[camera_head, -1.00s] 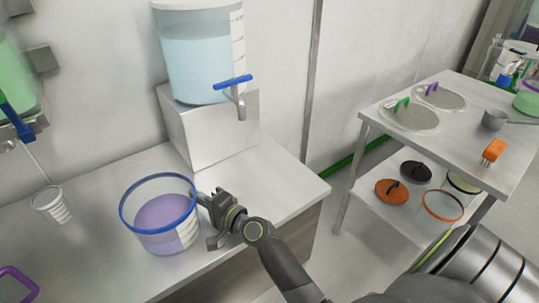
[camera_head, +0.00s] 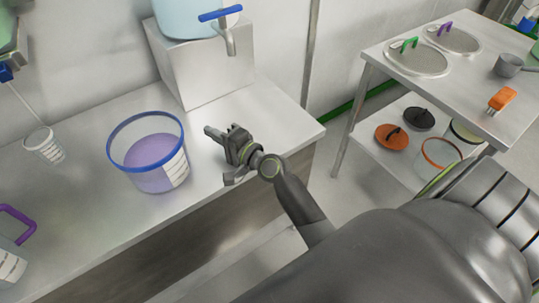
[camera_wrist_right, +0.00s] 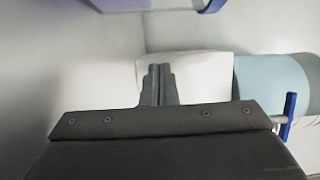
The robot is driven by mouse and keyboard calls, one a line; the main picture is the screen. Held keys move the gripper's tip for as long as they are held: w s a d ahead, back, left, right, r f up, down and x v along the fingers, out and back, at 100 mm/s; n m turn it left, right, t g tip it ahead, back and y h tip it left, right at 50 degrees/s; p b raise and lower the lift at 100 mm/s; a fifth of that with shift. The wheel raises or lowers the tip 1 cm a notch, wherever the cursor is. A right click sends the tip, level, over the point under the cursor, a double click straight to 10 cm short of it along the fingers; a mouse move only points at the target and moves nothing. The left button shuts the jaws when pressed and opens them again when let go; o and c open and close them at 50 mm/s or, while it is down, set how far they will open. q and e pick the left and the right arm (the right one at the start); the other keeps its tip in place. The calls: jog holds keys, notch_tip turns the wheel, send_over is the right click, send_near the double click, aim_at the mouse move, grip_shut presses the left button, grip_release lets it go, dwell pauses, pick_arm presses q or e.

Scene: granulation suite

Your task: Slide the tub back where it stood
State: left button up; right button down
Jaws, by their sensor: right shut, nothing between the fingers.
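The tub (camera_head: 150,178) is clear with a blue rim, a white scale label and purple contents. It stands upright on the steel counter (camera_head: 95,110), left of my right gripper in the head view. Part of it shows at the top edge of the right wrist view (camera_wrist_right: 165,5). My right gripper (camera_head: 211,133) is shut and empty, with a visible gap between it and the tub. Its closed fingers also show in the right wrist view (camera_wrist_right: 157,70). My left gripper is not in view.
A steel block (camera_head: 205,70) carrying a blue-liquid tank with a blue-handled tap (camera_head: 222,15) stands behind. A small measuring cup (camera_head: 44,146) and a purple-handled jug (camera_head: 12,262) are at left. A trolley (camera_head: 440,80) with sieves stands right. The counter's right end is bare.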

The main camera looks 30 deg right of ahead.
jog(key=v, duration=0.5)
jog(key=shift+s+f+b, duration=0.2)
jog(key=shift+s+b, duration=0.15)
jog(key=shift+s, duration=0.05)
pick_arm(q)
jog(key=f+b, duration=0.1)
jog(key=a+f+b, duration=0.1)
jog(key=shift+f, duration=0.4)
pick_arm(e)
jog(key=v, duration=1)
jog(key=shift+s+r, duration=0.15)
jog(key=shift+s, duration=0.1)
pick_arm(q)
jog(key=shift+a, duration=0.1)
